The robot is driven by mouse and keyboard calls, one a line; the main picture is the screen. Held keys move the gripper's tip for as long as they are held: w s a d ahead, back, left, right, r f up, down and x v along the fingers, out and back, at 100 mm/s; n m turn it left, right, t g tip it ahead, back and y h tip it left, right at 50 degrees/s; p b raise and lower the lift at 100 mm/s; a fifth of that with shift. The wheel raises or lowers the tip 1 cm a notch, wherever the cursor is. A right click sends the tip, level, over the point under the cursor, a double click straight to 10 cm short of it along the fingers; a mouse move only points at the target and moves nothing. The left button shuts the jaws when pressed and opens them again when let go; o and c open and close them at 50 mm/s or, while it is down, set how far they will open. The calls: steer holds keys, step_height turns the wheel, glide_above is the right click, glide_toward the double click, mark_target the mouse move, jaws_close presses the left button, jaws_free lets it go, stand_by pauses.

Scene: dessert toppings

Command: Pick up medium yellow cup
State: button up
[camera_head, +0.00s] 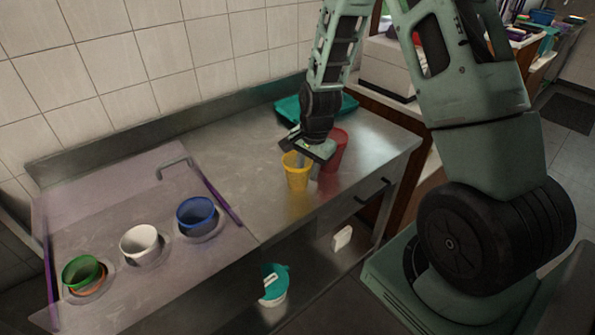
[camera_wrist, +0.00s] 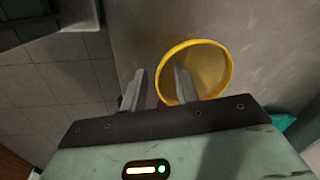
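The yellow cup (camera_head: 297,178) stands upright on the metal counter, near its front edge. In the wrist view its round rim (camera_wrist: 219,49) opens towards the camera. My gripper (camera_head: 304,158) points down at the cup's top. In the wrist view my gripper (camera_wrist: 159,75) is open, with a clear gap between its two fingers. The right finger lies over the cup's opening and the left finger is outside the rim, so the near-left wall is between them. I cannot tell whether either finger touches the cup. The fingertips are partly hidden in the head view.
A red cup (camera_head: 340,150) stands close behind and right of the yellow one. A teal tray (camera_head: 290,112) lies at the back. Blue (camera_head: 196,213), white (camera_head: 139,244) and green (camera_head: 81,273) cups sit at the left. The counter between blue and yellow cups is clear.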

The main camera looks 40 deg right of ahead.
steer(key=shift+w+f, duration=0.1)
steer(key=shift+f, duration=0.45)
jaws_close()
steer(key=shift+r, duration=0.15)
